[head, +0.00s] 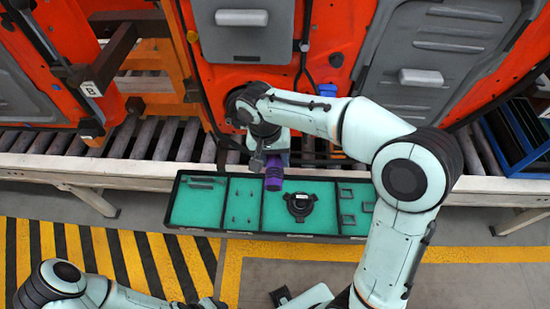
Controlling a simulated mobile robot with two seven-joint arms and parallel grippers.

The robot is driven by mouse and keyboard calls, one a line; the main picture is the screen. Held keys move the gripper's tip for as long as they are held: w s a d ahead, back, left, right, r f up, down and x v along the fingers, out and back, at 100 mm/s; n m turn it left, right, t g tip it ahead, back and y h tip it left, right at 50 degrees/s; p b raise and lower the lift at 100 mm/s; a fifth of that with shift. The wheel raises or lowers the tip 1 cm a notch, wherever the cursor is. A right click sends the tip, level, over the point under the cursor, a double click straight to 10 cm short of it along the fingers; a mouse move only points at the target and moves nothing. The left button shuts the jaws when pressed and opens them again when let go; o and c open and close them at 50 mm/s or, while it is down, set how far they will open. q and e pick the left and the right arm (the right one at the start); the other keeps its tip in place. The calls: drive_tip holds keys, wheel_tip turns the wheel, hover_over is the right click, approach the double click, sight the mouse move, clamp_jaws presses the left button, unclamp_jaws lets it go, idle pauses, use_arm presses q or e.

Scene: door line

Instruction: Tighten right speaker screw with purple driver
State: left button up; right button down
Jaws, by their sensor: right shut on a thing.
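My right gripper (268,158) is shut on the purple driver (273,178), over the back edge of the parts tray. The driver hangs below the gripper, near the lower edge of the middle orange door (335,45). A round black part that looks like a speaker (298,206) lies in a teal compartment of the tray. I cannot make out the right speaker screw; my arm covers part of the door's lower area. My left arm is at the bottom left, and its gripper (208,303) is cut by the lower edge, so its jaws are unclear.
The black-rimmed tray (229,203) has several teal compartments with small parts. Behind it runs a roller conveyor (150,142) with orange doors above. A dark bracket (110,55) juts out at the left. Blue bins (515,135) stand at the right. Striped floor lies in front.

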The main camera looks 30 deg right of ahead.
sight(272, 179)
drive_tip(key=shift+s+a+b, duration=0.35)
drive_tip(key=shift+s+b, duration=0.1)
drive_tip(key=shift+s, duration=0.15)
drive_tip(key=shift+s+a+b, duration=0.3)
drive_tip(key=shift+s+a, duration=0.2)
drive_tip(key=shift+s, duration=0.25)
drive_tip(key=shift+s+a+b, duration=0.3)
drive_tip(key=shift+s+a, duration=0.15)
drive_tip(key=shift+s, duration=0.35)
drive_tip(key=shift+s+a+b, duration=0.3)
drive_tip(key=shift+s+a, duration=0.2)
drive_tip(key=shift+s, duration=0.25)
use_arm(q)
drive_tip(key=f, duration=0.1)
drive_tip(key=s+f, duration=0.1)
drive_tip(key=f, duration=0.1)
drive_tip(key=shift+s+f, duration=0.2)
drive_tip(key=shift+s, duration=0.2)
